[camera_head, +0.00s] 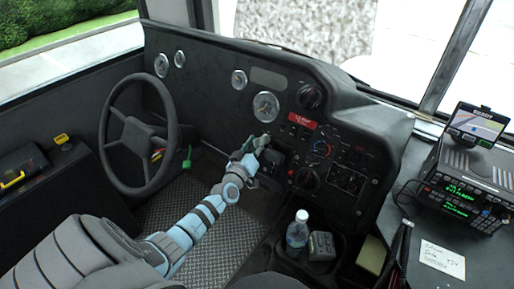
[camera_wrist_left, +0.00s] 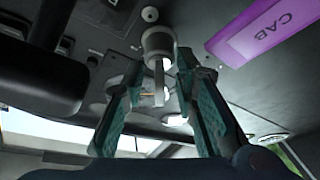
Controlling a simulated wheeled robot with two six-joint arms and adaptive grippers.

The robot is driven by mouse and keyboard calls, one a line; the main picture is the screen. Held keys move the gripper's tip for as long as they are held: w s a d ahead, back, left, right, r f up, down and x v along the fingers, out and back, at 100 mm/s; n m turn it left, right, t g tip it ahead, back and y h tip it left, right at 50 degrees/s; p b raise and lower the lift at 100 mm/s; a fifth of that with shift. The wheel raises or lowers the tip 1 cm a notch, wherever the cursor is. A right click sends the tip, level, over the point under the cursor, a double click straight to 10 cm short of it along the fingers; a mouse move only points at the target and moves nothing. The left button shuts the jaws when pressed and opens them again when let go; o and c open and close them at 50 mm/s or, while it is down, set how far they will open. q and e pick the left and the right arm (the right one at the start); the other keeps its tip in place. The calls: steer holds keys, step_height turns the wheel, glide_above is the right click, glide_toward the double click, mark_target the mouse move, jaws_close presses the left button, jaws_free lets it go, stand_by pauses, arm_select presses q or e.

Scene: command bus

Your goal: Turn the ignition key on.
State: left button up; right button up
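My left gripper (camera_head: 257,148) is at the lower face of the dashboard, right of the steering wheel. In the left wrist view its two teal fingers (camera_wrist_left: 158,72) are spread apart. Between and just beyond them is a round pale ignition switch (camera_wrist_left: 158,40) with a narrow flat key piece (camera_wrist_left: 159,78) standing out toward me. I see gaps on both sides of the key piece, so the fingers do not look closed on it. In the head view the gripper hides the key. My right gripper is not in view.
The steering wheel (camera_head: 104,135) is left of my arm. A purple CAB label (camera_wrist_left: 268,25) is right of the switch in the wrist view. A bottle (camera_head: 297,235) stands in the console below. A radio stack (camera_head: 462,190) is at the right.

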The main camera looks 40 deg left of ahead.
arm_select(q)
jaws_close()
